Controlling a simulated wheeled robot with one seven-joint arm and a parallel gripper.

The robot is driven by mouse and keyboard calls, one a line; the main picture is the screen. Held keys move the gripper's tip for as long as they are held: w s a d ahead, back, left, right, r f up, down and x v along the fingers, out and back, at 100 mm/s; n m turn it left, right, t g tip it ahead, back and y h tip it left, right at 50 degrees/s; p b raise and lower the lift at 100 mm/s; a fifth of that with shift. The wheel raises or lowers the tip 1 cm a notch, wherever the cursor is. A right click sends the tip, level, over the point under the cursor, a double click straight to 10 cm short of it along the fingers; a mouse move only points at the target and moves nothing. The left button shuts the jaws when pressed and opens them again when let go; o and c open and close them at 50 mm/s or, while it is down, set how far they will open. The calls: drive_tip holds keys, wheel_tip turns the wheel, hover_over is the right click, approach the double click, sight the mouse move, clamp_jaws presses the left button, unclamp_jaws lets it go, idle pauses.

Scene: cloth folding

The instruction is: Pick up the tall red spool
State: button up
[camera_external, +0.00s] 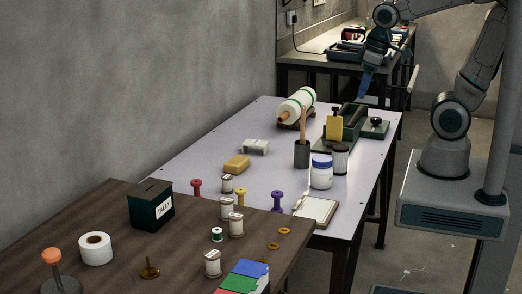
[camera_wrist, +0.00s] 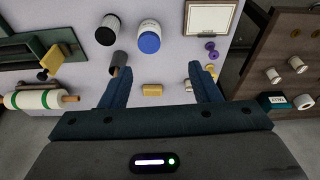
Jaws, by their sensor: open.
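The tall red spool (camera_external: 196,188) stands upright near where the pale table meets the brown table, in the external view; I cannot tell which top its base rests on. I cannot make it out in the wrist view. My gripper (camera_external: 363,92) hangs above the far right end of the pale table, well away from the spool. In the wrist view my gripper (camera_wrist: 160,68) has its two blue fingers spread apart with nothing held between them.
Purple (camera_external: 277,201) and yellow (camera_external: 240,199) spools and several white-thread spools stand near the red one. A yellow block (camera_external: 236,164), dark cup (camera_external: 302,154), blue-lidded jar (camera_external: 321,172), white roll (camera_external: 297,105) and black box (camera_external: 151,205) stand around.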

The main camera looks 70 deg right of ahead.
drive_tip(key=w+a+r+n+b, duration=0.1)
drive_tip(key=w+a+r+n, duration=0.1)
drive_tip(key=w, duration=0.6)
drive_tip(key=w+a+r+n, duration=0.1)
drive_tip(key=w+n, duration=0.1)
drive_tip(key=w, duration=0.5)
drive_tip(key=n+g+b, duration=0.3)
drive_tip(key=n+b, duration=0.1)
drive_tip(key=n, duration=0.8)
hover_over(196, 181)
wheel_tip(196, 181, down, 20)
drive_tip(key=f, duration=0.8)
drive_tip(key=shift+w+d+f, duration=0.1)
drive_tip(key=shift+w+f, duration=0.1)
drive_tip(key=shift+f, duration=0.05)
drive_tip(key=shift+s+f+p, duration=0.2)
drive_tip(key=shift+f+p, duration=0.15)
drive_tip(key=shift+f, duration=2.3)
drive_tip(key=c, duration=1.1)
